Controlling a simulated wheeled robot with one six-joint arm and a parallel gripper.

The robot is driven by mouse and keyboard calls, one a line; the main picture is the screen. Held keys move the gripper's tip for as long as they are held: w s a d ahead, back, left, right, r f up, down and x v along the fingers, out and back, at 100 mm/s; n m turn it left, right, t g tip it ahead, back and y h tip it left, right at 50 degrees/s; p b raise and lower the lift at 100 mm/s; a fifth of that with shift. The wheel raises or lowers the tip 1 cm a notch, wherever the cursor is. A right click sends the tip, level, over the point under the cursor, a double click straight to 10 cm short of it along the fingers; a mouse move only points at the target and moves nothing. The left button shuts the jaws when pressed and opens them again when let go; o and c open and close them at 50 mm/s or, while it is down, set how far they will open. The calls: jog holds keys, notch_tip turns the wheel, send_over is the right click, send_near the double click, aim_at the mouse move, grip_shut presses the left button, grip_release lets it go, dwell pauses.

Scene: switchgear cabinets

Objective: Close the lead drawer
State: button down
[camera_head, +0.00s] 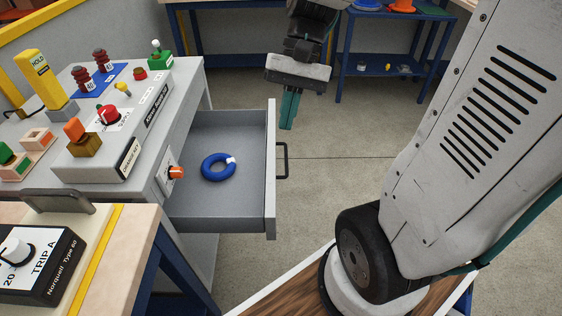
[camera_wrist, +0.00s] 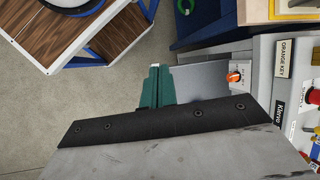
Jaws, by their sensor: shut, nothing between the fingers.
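The lead drawer (camera_head: 235,215) is pulled well out of the grey cabinet in the head view. A coiled blue lead (camera_head: 218,167) lies inside it. The drawer front carries a dark handle (camera_head: 283,160) on its outer face. My gripper (camera_head: 287,122) points down, with its green fingers together and empty, beyond the far end of the drawer front and a little above it. In the wrist view my gripper (camera_wrist: 155,70) covers part of the drawer, and a piece of the grey drawer (camera_wrist: 200,82) shows beside the fingers. The handle is not clear in the wrist view.
The cabinet top (camera_head: 185,75) holds several devices. A wooden bench (camera_head: 130,250) stands at the near left. Floor (camera_head: 340,150) right of the drawer is clear.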

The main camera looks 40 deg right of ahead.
jog(key=w+d+f+m+t+y, duration=0.2)
jog(key=w+d+f+m+y, duration=0.25)
jog(key=d+f, duration=0.3)
jog(key=w+d+f+m+t+y, duration=0.1)
jog(key=w+d+f+m+y, duration=0.4)
jog(key=f, duration=0.4)
jog(key=s+d+f+m+t, duration=0.1)
jog(key=d+f+m+t, duration=0.4)
jog(key=f, duration=0.5)
jog(key=d+f+m+t, duration=0.5)
jog(key=f, duration=0.5)
send_over(285, 176)
jog(key=shift+r+y, duration=0.25)
jog(key=shift+y, duration=0.1)
jog(key=shift+w+a, duration=0.1)
jog(key=shift+a, duration=0.05)
